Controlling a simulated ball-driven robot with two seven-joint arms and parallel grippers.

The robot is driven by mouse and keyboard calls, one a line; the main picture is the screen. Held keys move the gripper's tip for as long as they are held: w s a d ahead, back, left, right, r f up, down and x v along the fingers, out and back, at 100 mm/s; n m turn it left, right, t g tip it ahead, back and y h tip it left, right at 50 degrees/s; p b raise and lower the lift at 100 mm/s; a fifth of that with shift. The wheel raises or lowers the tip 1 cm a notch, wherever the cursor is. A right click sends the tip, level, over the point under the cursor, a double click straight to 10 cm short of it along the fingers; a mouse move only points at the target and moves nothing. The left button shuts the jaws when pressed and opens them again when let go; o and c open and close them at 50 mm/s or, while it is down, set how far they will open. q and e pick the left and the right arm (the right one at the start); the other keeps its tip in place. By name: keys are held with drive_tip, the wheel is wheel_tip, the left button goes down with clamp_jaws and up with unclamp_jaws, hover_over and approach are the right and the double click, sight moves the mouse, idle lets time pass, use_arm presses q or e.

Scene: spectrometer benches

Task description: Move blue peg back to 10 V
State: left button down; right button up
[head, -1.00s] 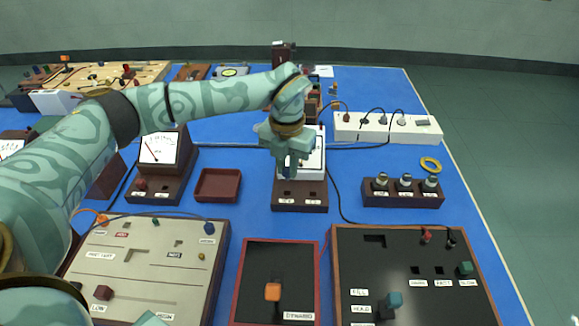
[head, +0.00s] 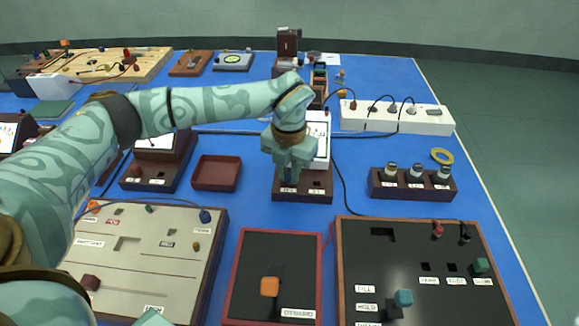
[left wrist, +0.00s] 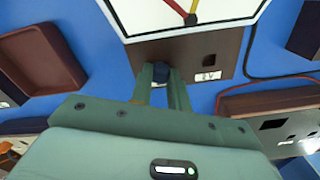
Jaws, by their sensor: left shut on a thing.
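My left gripper (head: 289,176) is shut on the blue peg (left wrist: 160,73), which shows dark blue between the fingertips in the left wrist view. They are at the left part of the front face of a brown meter base (head: 318,196). The meter's white dial (left wrist: 180,14) stands above it. A square hole (left wrist: 209,57) with a white label below it is open at the right part of the base. The left socket and its label are mostly hidden by the gripper and peg, so I cannot tell how deep the peg sits.
A brown empty tray (head: 217,172) lies left of the meter, beside another meter (head: 158,170). A dark rack with several bottles (head: 412,190) stands to the right. A dark panel with an orange knob (head: 270,287) is in front. A cable (head: 343,187) runs past the right side.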

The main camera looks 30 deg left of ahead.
drive_tip(key=shift+a, duration=0.1)
use_arm(q)
drive_tip(key=c, duration=1.3)
unclamp_jaws()
drive_tip(key=shift+o, duration=0.2)
wheel_tip(320, 180, up, 16)
drive_tip(key=p, duration=0.5)
use_arm(e)
drive_tip(key=shift+t, duration=0.3)
drive_tip(key=r, duration=0.1)
drive_tip(key=w+r, duration=0.1)
drive_tip(key=r, duration=0.3)
drive_tip(key=shift+w, duration=0.4)
